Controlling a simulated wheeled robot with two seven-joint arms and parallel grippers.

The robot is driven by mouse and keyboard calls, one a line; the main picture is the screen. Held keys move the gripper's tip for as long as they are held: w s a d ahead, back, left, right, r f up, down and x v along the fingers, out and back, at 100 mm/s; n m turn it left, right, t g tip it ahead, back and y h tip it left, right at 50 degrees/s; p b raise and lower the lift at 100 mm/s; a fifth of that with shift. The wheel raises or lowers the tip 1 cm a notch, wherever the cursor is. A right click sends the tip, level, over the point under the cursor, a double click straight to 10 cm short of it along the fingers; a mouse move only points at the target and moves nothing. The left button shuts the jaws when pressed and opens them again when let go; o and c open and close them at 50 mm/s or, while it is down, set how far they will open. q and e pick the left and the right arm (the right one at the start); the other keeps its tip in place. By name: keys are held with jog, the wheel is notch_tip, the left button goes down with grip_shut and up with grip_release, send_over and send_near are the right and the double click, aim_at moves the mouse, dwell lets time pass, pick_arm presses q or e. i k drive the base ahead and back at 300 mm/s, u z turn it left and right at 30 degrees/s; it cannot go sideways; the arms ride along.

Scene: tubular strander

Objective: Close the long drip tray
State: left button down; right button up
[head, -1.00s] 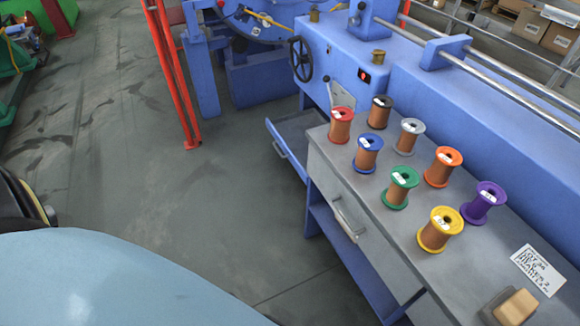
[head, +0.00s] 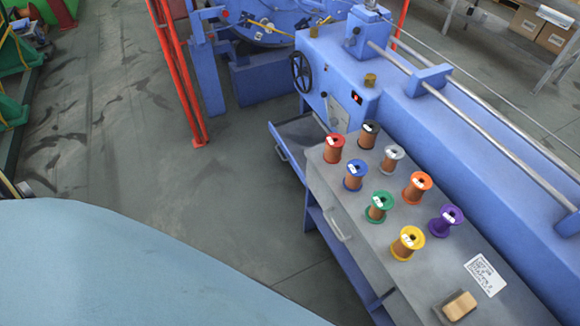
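The long drip tray (head: 296,132) is a blue-fronted, grey-floored tray low on the blue machine, beyond the far end of the grey bench. It is pulled out toward the left, and its front panel with a bar handle (head: 281,151) faces left. Neither of my grippers is in view.
The grey bench (head: 440,262) carries several coloured wire spools (head: 376,207), a paper label (head: 485,274) and a wooden-topped block (head: 459,306). Its drawer has a handle (head: 338,226). A red post (head: 180,80) stands beyond the tray. Grey floor (head: 215,180) left of the tray is clear.

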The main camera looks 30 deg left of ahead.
aim_at(295, 135)
jog(key=u, duration=2.3)
jog(key=i, duration=2.15)
jog(key=z, duration=2.05)
